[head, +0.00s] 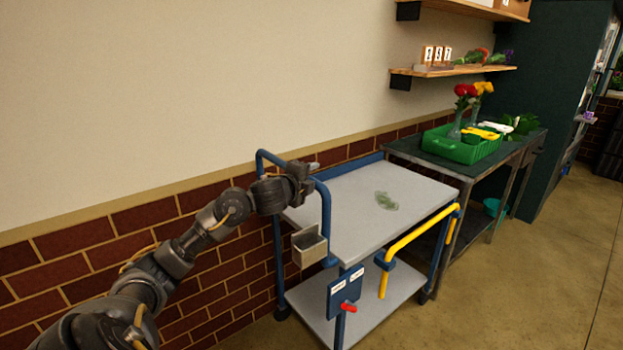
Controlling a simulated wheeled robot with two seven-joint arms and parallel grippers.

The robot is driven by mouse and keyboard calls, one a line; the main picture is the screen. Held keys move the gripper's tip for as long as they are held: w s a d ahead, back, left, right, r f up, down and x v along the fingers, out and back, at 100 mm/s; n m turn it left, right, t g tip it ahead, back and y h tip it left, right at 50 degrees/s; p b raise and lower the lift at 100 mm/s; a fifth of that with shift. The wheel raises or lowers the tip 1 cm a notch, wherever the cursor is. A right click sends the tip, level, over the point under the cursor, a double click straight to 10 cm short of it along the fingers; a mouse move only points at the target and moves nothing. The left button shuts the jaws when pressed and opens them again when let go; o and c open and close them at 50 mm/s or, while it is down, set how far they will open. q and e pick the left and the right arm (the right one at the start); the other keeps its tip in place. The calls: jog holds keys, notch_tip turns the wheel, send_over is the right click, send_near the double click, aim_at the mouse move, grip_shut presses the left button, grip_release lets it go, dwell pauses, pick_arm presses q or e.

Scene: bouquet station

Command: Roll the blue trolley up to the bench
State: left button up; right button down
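The blue trolley (345,210) has a blue frame, a grey top and a grey lower shelf. It stands along the wall, its far end close to the near end of the dark-topped bench (405,148); I cannot tell whether they touch. My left gripper (308,172) is at the trolley's blue push handle (325,205), overlapping the top bar. Its fingers are small and partly hidden, so whether they close on the bar is unclear. My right gripper is not in view.
A green crate (455,148) and flowers are on the bench. A brick-based wall runs behind; the floor at right is clear.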

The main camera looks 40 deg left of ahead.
pick_arm(q)
jog(key=shift+s, duration=0.25)
jog(key=shift+s+r, duration=0.1)
jog(key=shift+s, duration=0.2)
jog(key=p+v, duration=0.1)
jog(key=v, duration=0.9)
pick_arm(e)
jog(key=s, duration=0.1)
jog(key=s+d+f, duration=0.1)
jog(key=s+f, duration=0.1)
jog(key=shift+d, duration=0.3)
pick_arm(q)
jog(key=shift+w, duration=0.15)
